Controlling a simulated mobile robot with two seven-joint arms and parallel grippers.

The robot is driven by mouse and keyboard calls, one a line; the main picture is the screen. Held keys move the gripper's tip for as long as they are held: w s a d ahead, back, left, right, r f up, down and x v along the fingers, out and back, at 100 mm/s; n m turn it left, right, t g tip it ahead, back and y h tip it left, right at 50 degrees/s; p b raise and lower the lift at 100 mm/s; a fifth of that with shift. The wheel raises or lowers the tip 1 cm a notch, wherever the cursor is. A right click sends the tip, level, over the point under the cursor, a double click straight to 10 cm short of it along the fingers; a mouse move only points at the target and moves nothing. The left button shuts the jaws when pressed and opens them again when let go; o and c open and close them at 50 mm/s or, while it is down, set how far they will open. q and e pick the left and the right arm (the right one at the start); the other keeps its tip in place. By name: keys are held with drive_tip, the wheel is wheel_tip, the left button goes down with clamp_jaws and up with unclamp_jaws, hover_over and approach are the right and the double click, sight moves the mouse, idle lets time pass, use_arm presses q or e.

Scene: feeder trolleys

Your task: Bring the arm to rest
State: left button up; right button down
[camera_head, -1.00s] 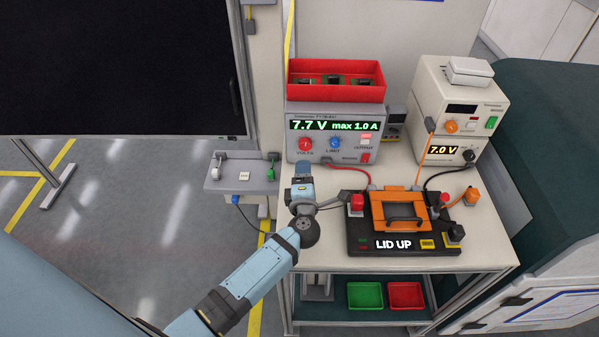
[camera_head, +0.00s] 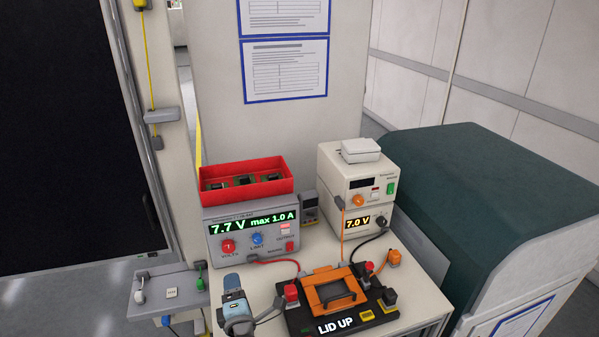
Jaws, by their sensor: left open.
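My left gripper (camera_head: 273,309) is open at the left side of the black test fixture (camera_head: 384,317), close to its red button (camera_head: 291,292). I cannot tell whether it touches the fixture. Only my blue and grey wrist parts show at the bottom edge; the rest of my left arm is out of the picture. My right arm and gripper do not show.
Behind the gripper stands a grey power supply (camera_head: 251,238) reading 7.7 V, with a red bin (camera_head: 245,182) on top. A beige instrument (camera_head: 358,178) reading 7.0 V stands right of it. Cables cross the bench. A grey shelf (camera_head: 160,298) is at left, a green-topped cabinet (camera_head: 490,190) at right.

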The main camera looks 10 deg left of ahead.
use_arm(q)
drive_tip(key=s+d+r+m+g+h, duration=0.1)
drive_tip(key=s+d+r+m+h, duration=0.3)
drive_tip(key=m+h, duration=0.5)
drive_tip(key=s+d+r+m+h, duration=0.2)
drive_tip(key=s+d+m+h, duration=0.4)
drive_tip(key=m, duration=0.4)
drive_tip(key=s+a+f+m+g+y, duration=0.1)
drive_tip(key=s+a+m+g+y, duration=0.1)
drive_tip(key=s+a+g, duration=0.35)
drive_tip(key=s+a+f+m+g+y, duration=0.1)
drive_tip(key=s+a+m+g+y, duration=0.15)
drive_tip(key=s, duration=0.65)
drive_tip(key=s+a+f+m+g+y, duration=0.1)
drive_tip(key=s+a+m+g+y, duration=0.3)
drive_tip(key=s, duration=0.4)
drive_tip(key=w+d+f+t+h, duration=0.2)
drive_tip(key=w+d+f+t, duration=0.1)
drive_tip(key=f, duration=0.3)
drive_tip(key=w+d+f+t+h, duration=0.2)
drive_tip(key=w+d+f+t, duration=0.1)
drive_tip(key=f, duration=0.4)
drive_tip(key=shift+w+t, duration=0.2)
drive_tip(key=shift+t, duration=0.6)
drive_tip(key=shift+n, duration=0.25)
